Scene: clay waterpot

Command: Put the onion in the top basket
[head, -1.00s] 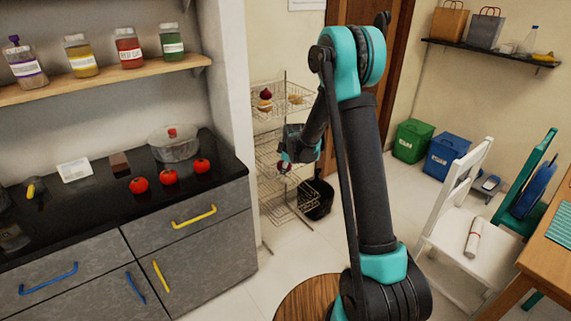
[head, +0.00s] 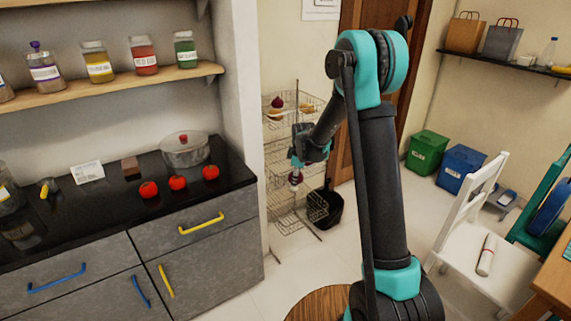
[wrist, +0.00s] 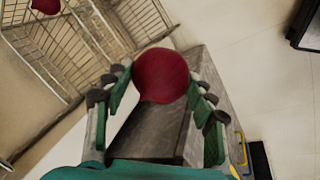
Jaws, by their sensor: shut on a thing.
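The wire rack's top basket (head: 291,112) is at the back, just left of my raised arm. It holds a dark red onion-like item (head: 277,103) and a brownish item (head: 305,107). My gripper (head: 296,176) hangs in front of the rack, below the top basket's level in the picture. It is shut on a dark red onion (wrist: 161,75), which sits between the fingers (wrist: 158,88) in the wrist view. In the head view the onion is small and partly covered by my gripper.
A dark counter (head: 110,205) with tomatoes (head: 178,183) and a pot (head: 184,150) stands left of the rack. A black bin (head: 327,207) stands by the rack's foot. A white chair (head: 475,225) is on the right. Floor between is clear.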

